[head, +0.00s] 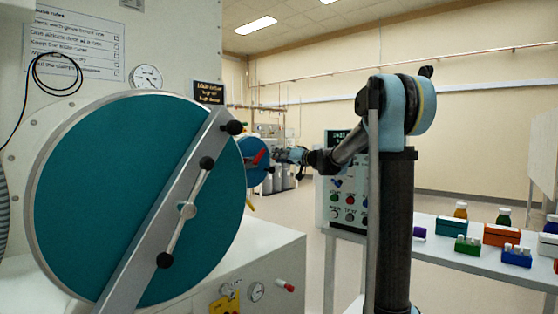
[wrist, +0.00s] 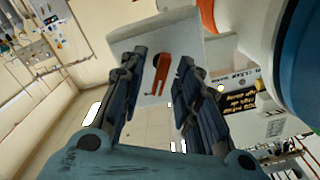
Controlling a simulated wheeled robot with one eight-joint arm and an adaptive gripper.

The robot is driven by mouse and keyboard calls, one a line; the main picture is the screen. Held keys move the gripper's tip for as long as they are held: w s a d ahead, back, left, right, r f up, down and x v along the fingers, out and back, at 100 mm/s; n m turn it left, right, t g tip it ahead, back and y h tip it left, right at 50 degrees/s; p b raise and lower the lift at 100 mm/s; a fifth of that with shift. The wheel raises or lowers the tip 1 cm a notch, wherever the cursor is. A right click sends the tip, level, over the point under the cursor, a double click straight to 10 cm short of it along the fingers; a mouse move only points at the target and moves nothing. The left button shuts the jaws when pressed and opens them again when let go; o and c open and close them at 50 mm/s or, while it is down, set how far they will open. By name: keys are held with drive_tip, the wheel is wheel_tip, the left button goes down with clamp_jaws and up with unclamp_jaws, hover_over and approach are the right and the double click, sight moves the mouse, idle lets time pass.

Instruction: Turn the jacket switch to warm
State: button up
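My gripper (wrist: 162,62) is open in the wrist view, its two dark fingers apart. An orange forked lever (wrist: 162,70) on a pale grey panel (wrist: 128,44) shows between the fingertips; I see no clear contact. In the head view my gripper (head: 282,156) is small and far off, beside a red handle (head: 259,157) in front of a blue disc (head: 249,147). I cannot tell whether either is the jacket switch; no label for it is legible. A control box (head: 345,203) with coloured buttons and knobs stands partly behind my arm.
A large teal round door (head: 110,180) with a metal bar fills the left of the head view. A dark sign (head: 208,93) hangs behind it. A white table (head: 470,252) at right holds bottles and coloured racks. Open floor (head: 455,205) lies behind the table.

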clamp_jaws()
drive_tip(key=shift+n, duration=0.3)
drive_tip(key=shift+d+n, duration=0.1)
drive_tip(key=shift+n, duration=2.4)
unclamp_jaws()
drive_tip(key=shift+w, duration=0.1)
